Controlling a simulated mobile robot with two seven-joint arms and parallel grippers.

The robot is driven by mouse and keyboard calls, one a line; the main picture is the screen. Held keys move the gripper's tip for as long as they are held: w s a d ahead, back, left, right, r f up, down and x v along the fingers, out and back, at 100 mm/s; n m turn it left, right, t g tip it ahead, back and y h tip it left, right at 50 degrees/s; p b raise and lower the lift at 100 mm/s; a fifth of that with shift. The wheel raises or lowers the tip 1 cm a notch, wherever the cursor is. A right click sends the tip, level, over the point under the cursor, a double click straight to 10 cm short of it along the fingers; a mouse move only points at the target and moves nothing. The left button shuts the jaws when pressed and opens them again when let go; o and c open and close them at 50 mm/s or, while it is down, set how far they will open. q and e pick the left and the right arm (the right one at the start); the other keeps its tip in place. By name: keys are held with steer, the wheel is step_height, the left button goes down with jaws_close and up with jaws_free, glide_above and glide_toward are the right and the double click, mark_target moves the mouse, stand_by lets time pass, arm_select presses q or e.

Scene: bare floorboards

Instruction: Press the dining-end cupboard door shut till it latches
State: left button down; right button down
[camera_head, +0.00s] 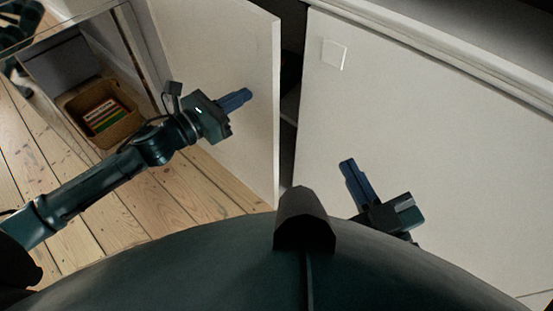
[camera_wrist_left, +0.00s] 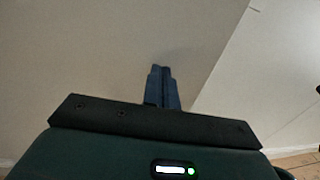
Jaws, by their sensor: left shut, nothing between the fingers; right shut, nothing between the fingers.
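A pale cupboard door (camera_head: 215,45) stands ajar in the head view, its free edge (camera_head: 277,110) beside a dark gap. I take it for the dining-end door, though no label shows. My left gripper (camera_head: 248,94) is shut and empty, its fingertips over the door's face near the free edge; contact cannot be told. In the left wrist view the closed fingers (camera_wrist_left: 161,70) point at the pale panel (camera_wrist_left: 110,50), whose edge runs just to their right. My right gripper (camera_head: 346,165) is shut and empty in front of the pale panel right of the gap.
The right-hand pale panel (camera_head: 440,130) carries a small square plate (camera_head: 335,54). A pale top ledge (camera_head: 450,50) runs above it. At the left, an open compartment holds a brown box (camera_head: 82,103) with colourful items (camera_head: 105,113). Bare floorboards (camera_head: 110,205) lie below the left arm.

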arm_select(q)
steer(key=x, duration=0.7)
steer(key=shift+d, duration=0.3)
stand_by(1.9)
steer(key=b+v, duration=0.1)
steer(key=v, duration=1.2)
steer(key=shift+a+b, duration=0.25)
steer(key=shift+b, duration=0.05)
steer(key=shift+w+r, duration=0.1)
stand_by(0.7)
